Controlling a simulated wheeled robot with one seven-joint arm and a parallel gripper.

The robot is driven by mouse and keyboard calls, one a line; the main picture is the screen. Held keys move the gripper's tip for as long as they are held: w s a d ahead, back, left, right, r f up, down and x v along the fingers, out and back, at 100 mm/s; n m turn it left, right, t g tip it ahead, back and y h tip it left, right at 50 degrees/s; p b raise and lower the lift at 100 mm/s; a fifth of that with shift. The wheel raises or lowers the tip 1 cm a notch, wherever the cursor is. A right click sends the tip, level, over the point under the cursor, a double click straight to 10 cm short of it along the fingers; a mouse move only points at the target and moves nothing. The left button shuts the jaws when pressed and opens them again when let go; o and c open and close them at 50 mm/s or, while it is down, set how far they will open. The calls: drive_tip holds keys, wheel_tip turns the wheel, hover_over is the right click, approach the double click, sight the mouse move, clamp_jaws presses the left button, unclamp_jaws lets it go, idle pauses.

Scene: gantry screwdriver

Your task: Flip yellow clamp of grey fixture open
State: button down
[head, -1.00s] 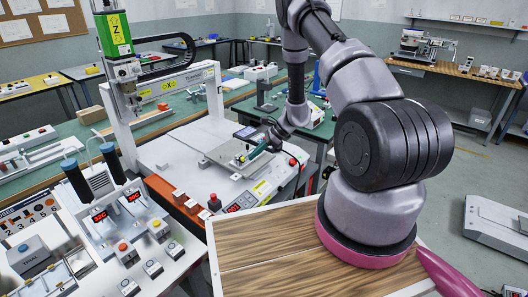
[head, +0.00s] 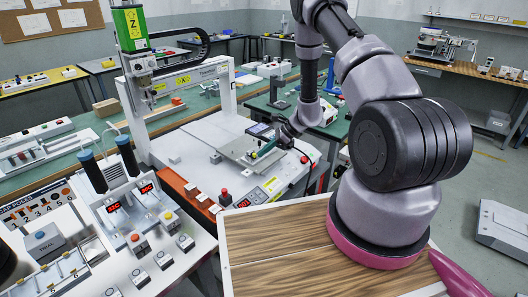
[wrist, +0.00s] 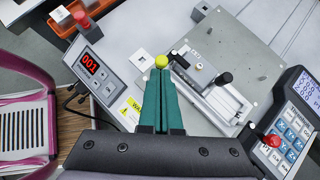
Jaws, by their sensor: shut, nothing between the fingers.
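My gripper (wrist: 161,98) shows in the wrist view as two green fingers, pressed together and empty. The yellow clamp's round knob (wrist: 161,61) shows right at the fingertips; I cannot tell whether they touch it. The grey fixture (wrist: 212,98) lies just right of the fingers, on a grey plate (wrist: 238,55), with a black knob on it. The fingers hide part of the clamp's arm. In the head view my gripper (head: 262,151) is low over the plate (head: 236,151), and the fixture is mostly hidden by it.
A red-digit display box (wrist: 92,70) stands left of the fingers, and a keypad unit (wrist: 292,120) with a red knob at the right. In the head view, a gantry (head: 180,85) with a green-topped screwdriver head (head: 130,27) rises behind left. A red button (head: 224,197) stands in front.

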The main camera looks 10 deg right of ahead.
drive_tip(key=shift+s+a+m+t, duration=0.25)
drive_tip(key=shift+s+m+t, duration=0.15)
drive_tip(key=shift+m, duration=0.3)
drive_tip(key=shift+s+a+m+t+h, duration=0.2)
drive_tip(key=shift+m+t+h, duration=0.1)
drive_tip(key=shift+m+t, duration=0.1)
drive_tip(key=shift+s+a, duration=0.5)
drive_tip(key=shift+a, duration=0.2)
drive_tip(key=shift+s+a+m+t, duration=0.25)
drive_tip(key=shift+m+t, duration=0.15)
drive_tip(key=shift+m, duration=0.1)
drive_tip(key=shift+s+a+m+t+h, duration=0.1)
drive_tip(key=shift+a+m+t+h, duration=0.55)
drive_tip(key=shift+a+m, duration=0.6)
drive_tip(key=shift+a+n, duration=0.25)
drive_tip(key=shift+a, duration=0.05)
drive_tip(key=shift+d, duration=0.1)
